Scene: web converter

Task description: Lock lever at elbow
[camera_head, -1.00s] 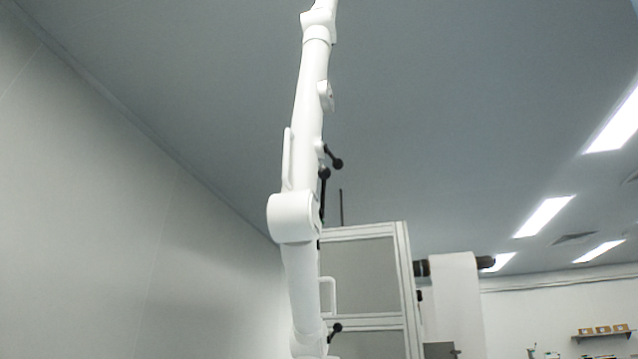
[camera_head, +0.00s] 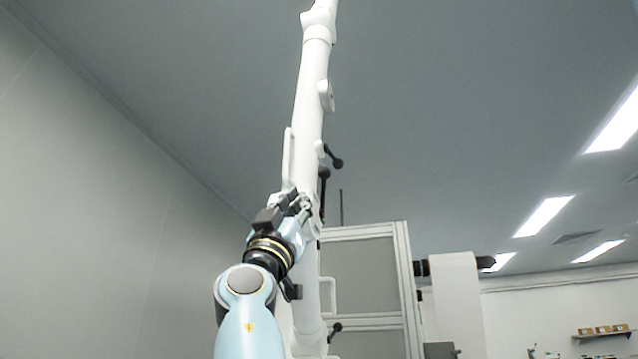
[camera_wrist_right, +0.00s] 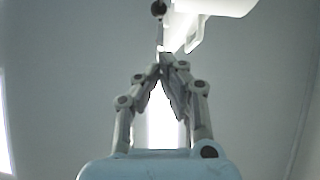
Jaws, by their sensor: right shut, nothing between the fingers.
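A white jointed arm (camera_head: 309,100) runs from the top of the head view down past its middle. A black-knobbed lever (camera_head: 324,174) stands upright just above its elbow; my right gripper (camera_head: 301,204) hides most of the elbow. The gripper appears just below and left of the knob; whether it touches the arm I cannot tell. In the right wrist view the gripper (camera_wrist_right: 166,63) has its fingertips together, shut and empty. A black knob on a thin rod (camera_wrist_right: 158,9) shows beyond the tips, beside the white arm (camera_wrist_right: 215,5). My left gripper is not in view.
A second black-knobbed lever (camera_head: 335,160) sits slightly higher on the arm, and another (camera_head: 335,328) is low down. A white-framed cabinet (camera_head: 402,280) stands behind the arm to the right. A white column (camera_head: 456,300) stands farther right. The space left of the arm is clear.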

